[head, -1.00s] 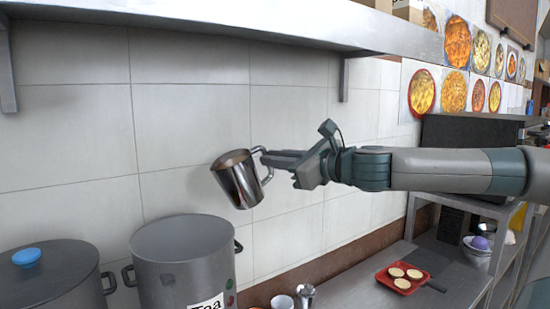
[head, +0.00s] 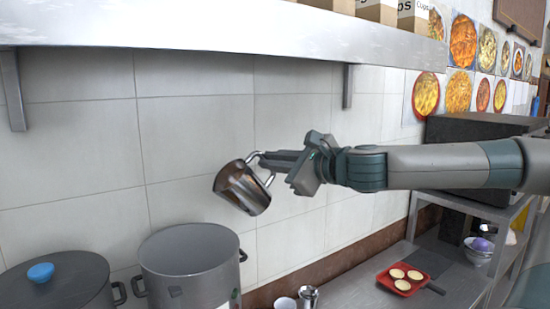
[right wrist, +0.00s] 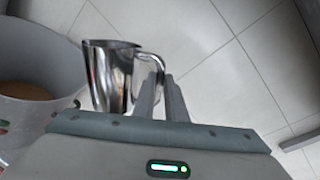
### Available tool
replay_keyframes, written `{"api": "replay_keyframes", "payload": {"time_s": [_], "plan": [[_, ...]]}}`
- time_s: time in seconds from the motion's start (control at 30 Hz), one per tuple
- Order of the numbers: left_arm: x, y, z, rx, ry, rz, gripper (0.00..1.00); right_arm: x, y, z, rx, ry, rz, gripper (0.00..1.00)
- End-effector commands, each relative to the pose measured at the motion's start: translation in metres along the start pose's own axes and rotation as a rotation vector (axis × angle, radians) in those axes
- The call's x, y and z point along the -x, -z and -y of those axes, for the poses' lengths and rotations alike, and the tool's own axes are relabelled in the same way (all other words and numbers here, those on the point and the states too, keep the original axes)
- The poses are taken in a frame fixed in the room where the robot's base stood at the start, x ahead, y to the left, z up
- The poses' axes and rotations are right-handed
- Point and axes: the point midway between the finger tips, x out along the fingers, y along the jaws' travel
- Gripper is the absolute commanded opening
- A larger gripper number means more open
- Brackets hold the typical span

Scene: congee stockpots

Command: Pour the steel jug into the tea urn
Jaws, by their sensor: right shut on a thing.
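The steel jug (head: 244,192) is held up in front of the wall tiles, above and a little right of the open tea urn (head: 190,268). The jug is tilted, its mouth leaning left toward the urn's side. My right gripper (head: 266,160) is shut on the jug's handle. In the right wrist view the jug (right wrist: 108,78) is beside the fingers (right wrist: 160,95), and the urn (right wrist: 60,62) is at the left with brown liquid in it. No stream from the jug is visible. My left gripper is out of view.
A lidded pot (head: 75,285) with a blue knob stands left of the urn. A steel shelf (head: 210,25) overhangs the wall above. Small cups (head: 308,296) and a red tray (head: 402,278) with round items sit on the counter at right.

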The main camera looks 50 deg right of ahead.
Motion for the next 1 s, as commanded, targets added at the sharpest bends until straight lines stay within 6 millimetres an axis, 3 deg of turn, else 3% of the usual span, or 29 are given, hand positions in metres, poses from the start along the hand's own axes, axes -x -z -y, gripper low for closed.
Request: {"api": "replay_keyframes", "payload": {"time_s": [0.53,1.0], "plan": [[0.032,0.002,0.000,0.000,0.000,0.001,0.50,0.000,-0.021,0.001,0.175,0.000,-0.034,0.00],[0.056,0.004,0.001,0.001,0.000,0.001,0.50,-0.003,-0.038,-0.015,0.360,-0.001,-0.072,0.00]]}}
